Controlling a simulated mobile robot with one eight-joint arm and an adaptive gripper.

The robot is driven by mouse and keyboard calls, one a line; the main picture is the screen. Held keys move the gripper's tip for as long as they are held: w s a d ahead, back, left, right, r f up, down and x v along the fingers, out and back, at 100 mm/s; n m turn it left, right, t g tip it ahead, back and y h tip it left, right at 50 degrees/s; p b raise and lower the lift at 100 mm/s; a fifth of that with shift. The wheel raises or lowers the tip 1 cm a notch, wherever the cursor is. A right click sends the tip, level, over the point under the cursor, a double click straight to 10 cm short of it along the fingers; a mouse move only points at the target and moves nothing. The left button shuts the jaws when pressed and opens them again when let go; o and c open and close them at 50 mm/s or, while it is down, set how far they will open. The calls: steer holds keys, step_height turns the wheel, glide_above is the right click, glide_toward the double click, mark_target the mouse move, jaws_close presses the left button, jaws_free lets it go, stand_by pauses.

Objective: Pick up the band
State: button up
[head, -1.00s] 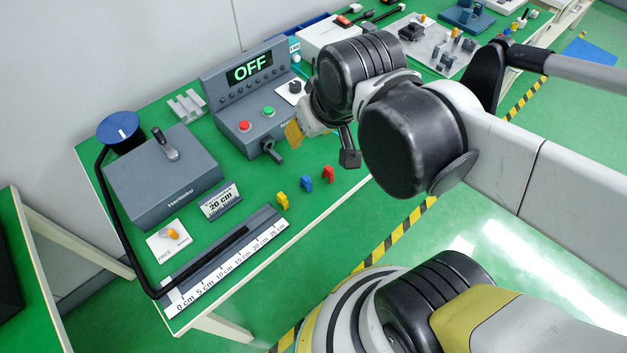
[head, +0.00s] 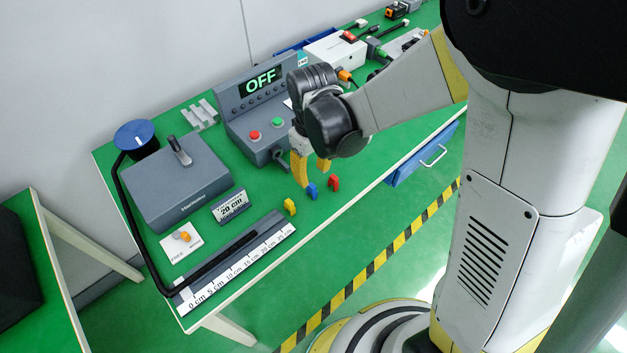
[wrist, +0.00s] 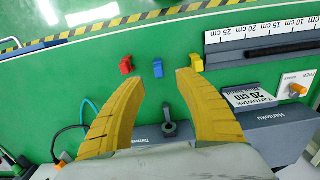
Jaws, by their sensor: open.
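I cannot tell for sure which thing is the band. A black strap-like loop (head: 139,240) runs from the blue-topped knob (head: 135,134) down the left side to the ruler (head: 235,270). Three small clip-like pieces lie in a row on the green table: yellow (head: 290,206), blue (head: 312,191) and red (head: 333,184). My gripper (head: 312,175) is open and empty, its yellow fingers pointing down above the table near the blue and red pieces. In the wrist view, the blue piece (wrist: 158,68) shows between and just past the open fingertips (wrist: 160,81).
A grey box with a lever (head: 175,185) stands at the left of the table. A control box reading OFF (head: 262,82) stands behind my gripper. A 20 cm sign (head: 231,206) and a card with an orange knob (head: 182,240) lie near the ruler. The table's front edge is close.

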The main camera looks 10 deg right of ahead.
mark_target(313, 186)
steer(key=f+b, duration=0.1)
steer(key=f, duration=0.1)
steer(key=f+b, duration=0.1)
steer(key=f, duration=0.2)
steer(key=f+b, duration=0.1)
steer(key=f, duration=0.1)
steer(key=shift+w+f, duration=0.15)
steer(key=shift+w, duration=0.1)
jaws_close()
